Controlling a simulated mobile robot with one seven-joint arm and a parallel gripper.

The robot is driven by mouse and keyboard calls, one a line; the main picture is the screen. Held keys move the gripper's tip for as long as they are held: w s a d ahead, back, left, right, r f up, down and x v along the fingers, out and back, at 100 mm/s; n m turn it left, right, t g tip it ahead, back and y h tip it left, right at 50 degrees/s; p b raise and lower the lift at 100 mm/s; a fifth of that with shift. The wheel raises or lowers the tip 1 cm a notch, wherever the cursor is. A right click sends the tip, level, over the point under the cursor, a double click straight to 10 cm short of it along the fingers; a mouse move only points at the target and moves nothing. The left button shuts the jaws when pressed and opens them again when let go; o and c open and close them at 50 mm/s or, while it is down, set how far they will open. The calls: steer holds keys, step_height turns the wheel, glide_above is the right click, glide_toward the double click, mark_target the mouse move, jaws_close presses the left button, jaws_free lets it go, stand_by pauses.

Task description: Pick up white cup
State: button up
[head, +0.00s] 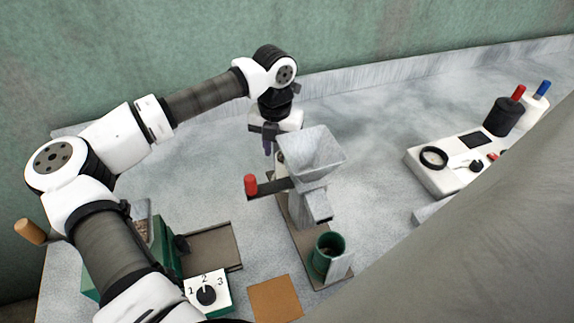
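A white rounded vessel (535,108) with a blue upright handle stands at the far right, beside a dark one; it may be the white cup, but I cannot tell for sure. No other plain white cup shows. My gripper (267,142) points down behind the grey hopper (311,155), well to the left of that vessel. The hopper and its stand partly hide the gripper. Its fingers are small and dark, and I cannot tell whether they are open or shut or hold anything.
A dark vessel (503,117) with a red handle stands by the white control unit (438,178). A green cup (327,247) stands under the hopper's spout. A green machine with a numbered dial (206,295) is at lower left. Bare counter (375,130) lies between hopper and control unit. A large grey-brown surface covers the lower right.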

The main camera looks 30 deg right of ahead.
mark_target(277, 154)
steer(key=shift+f+p, duration=0.6)
steer(key=shift+f, duration=1.2)
jaws_close()
